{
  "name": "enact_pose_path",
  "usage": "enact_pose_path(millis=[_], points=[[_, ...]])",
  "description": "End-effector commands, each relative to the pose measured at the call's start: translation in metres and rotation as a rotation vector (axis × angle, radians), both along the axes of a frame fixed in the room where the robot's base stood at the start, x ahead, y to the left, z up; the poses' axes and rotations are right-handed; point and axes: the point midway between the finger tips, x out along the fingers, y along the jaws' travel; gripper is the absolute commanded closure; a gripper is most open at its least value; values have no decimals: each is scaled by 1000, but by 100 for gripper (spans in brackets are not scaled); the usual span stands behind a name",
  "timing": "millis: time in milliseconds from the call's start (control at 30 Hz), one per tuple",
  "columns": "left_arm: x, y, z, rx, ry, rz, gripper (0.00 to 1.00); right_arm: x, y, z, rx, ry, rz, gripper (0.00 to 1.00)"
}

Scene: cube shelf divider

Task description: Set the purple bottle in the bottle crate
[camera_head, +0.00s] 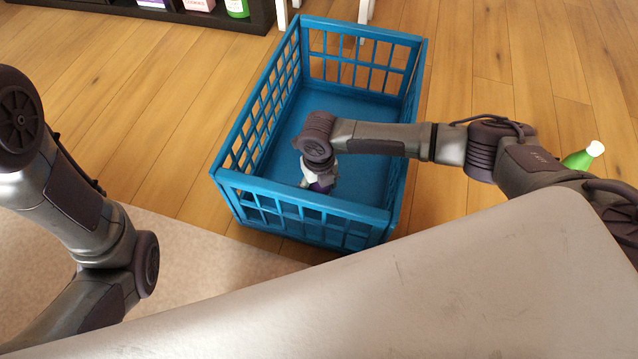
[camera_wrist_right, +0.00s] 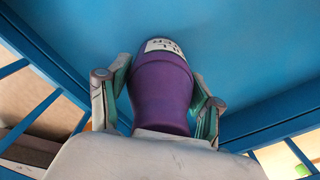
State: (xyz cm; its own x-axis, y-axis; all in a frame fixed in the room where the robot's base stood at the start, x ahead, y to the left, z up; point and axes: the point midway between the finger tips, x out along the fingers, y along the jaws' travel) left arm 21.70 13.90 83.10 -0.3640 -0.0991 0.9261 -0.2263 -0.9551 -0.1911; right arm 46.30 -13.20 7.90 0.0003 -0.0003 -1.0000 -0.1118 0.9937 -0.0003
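The blue bottle crate (camera_head: 232,182) stands on the wooden floor. My right arm reaches over its right side, and my right gripper (camera_head: 320,184) points down inside it near the front wall. The purple bottle (camera_wrist_right: 162,88) is between the fingers of my right gripper (camera_wrist_right: 160,98) in the right wrist view, with a white label at its far end. The fingers appear closed on its sides. Only a bit of purple shows in the head view. Whether the bottle touches the crate floor is hard to tell. My left arm is at the left, with its gripper out of view.
A green bottle (camera_head: 582,158) with a white cap shows behind my right arm, on the right. A dark shelf (camera_head: 225,18) with several items stands at the top left. White legs (camera_head: 365,12) stand behind the crate. Open wooden floor lies left of the crate.

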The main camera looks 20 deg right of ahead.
Motion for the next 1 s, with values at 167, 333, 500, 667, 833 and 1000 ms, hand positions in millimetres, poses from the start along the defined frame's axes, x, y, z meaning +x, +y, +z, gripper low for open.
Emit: enact_pose_path(millis=[167, 333, 500, 667, 833, 1000], points=[[0, 0, 0, 0, 0, 0, 60, 0, 0, 0, 0, 0, 0, 16], [0, 0, 0, 0, 0, 0, 60, 0, 0, 0, 0, 0, 0, 16], [1, 0, 8, 0, 2, 0, 60, 1, -1, 13, 0, -1, -1, 16], [1, 0, 32, 0, 3, 0, 60, 1, 0, 46, 0, -3, 0, 16], [3, 1, 55, -2, 9, 0, 60, 1, 0, 84, 1, -2, 1, 16], [29, 2, 45, -5, 88, -2, 60, 0, 0, 111, 1, -1, 0, 16]])
